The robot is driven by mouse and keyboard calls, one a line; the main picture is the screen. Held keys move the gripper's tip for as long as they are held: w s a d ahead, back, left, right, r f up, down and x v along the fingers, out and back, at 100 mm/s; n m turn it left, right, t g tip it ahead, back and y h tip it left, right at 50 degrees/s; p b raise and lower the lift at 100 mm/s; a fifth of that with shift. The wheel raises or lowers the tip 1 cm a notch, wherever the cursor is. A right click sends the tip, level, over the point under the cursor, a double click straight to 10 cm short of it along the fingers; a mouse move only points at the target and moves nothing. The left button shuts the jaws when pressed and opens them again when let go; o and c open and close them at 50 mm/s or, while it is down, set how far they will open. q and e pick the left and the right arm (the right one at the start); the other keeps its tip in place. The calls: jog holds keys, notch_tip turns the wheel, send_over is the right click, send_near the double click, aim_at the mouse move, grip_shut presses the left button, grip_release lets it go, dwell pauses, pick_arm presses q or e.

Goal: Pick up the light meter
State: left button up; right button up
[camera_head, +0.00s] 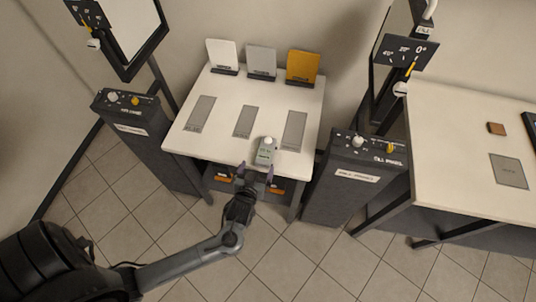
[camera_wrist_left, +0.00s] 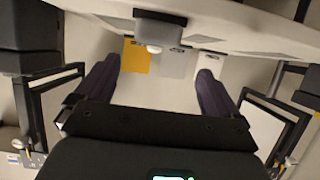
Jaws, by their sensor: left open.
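The light meter (camera_head: 265,153) is a small grey-green device with a white dome. It lies near the front edge of the white table (camera_head: 222,148), in front of the right-hand grey patches. My left gripper (camera_head: 255,171) is at the table's front edge, just on the near side of the meter. Its purple fingers are spread with nothing visible between them. In the left wrist view, which is upside down, the meter (camera_wrist_left: 160,17) shows as a dark end with its white dome beyond the open left gripper (camera_wrist_left: 158,70). My right gripper is in neither view.
White, grey and gold cards (camera_head: 303,67) stand along the table's back. Dark control pedestals with knobs stand left (camera_head: 135,125) and right (camera_head: 356,175) of the table. Another table (camera_head: 450,150) is at the far right. Tiled floor is open in front.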

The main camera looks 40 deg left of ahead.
aim_at(264, 155)
pick_arm(q)
jog(key=x, duration=0.4)
jog(key=shift+w+b, duration=0.3)
jog(key=shift+w, duration=0.1)
jog(key=shift+b+x, duration=0.45)
jog(key=shift+x, duration=2.5)
jog(key=shift+d+f, duration=0.15)
jog(key=shift+f, duration=0.05)
jog(key=c, duration=1.1)
